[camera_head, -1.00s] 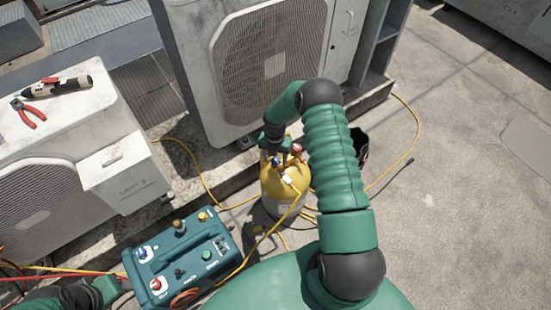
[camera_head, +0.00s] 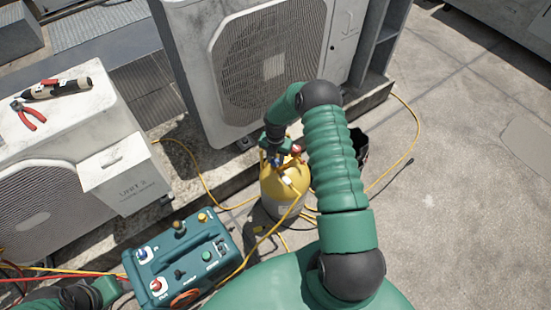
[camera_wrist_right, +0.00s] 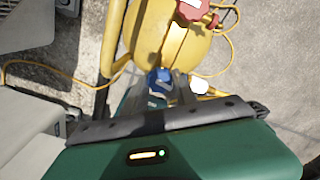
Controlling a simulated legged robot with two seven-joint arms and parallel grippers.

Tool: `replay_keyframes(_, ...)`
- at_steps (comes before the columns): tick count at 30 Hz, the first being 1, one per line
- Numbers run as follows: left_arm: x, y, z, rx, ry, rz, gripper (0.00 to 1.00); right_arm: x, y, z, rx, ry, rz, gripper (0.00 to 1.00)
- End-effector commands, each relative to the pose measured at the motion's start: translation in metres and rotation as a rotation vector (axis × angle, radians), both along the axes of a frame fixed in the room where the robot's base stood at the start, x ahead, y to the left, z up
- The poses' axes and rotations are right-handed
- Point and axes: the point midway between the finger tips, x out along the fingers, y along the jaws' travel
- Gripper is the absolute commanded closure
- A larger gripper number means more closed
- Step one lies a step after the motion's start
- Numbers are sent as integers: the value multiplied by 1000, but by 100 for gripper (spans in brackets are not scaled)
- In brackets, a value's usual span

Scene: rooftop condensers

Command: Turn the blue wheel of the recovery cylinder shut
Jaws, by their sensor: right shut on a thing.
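The recovery cylinder (camera_head: 283,190) is yellow with a grey lower part and stands upright on the ground; it also shows in the right wrist view (camera_wrist_right: 165,38). Its blue wheel (camera_wrist_right: 159,80) sits between the fingers of my right gripper (camera_wrist_right: 160,92), which is shut on it. In the head view the right gripper (camera_head: 275,150) is at the cylinder's top, and the blue wheel is mostly hidden there. A red wheel (camera_wrist_right: 197,12) is on the same cylinder, apart from the fingers. My left gripper (camera_head: 108,291) is at the bottom left; its fingertips are not clear.
A teal recovery machine (camera_head: 185,258) stands left of the cylinder. Yellow hoses (camera_head: 205,180) run around the cylinder's base. A condenser unit (camera_head: 265,65) stands behind it. A black bucket (camera_head: 360,146) is to its right. Pliers (camera_head: 30,112) lie on the left unit. The ground at right is clear.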

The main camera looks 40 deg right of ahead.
Motion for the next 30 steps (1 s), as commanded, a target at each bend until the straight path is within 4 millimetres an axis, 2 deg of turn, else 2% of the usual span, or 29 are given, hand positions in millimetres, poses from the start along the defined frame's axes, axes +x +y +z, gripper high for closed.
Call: replay_keyframes(30, 0, 0, 18, 0, 0, 0, 50, 1, 1, 1, 0, -1, -923, 100)
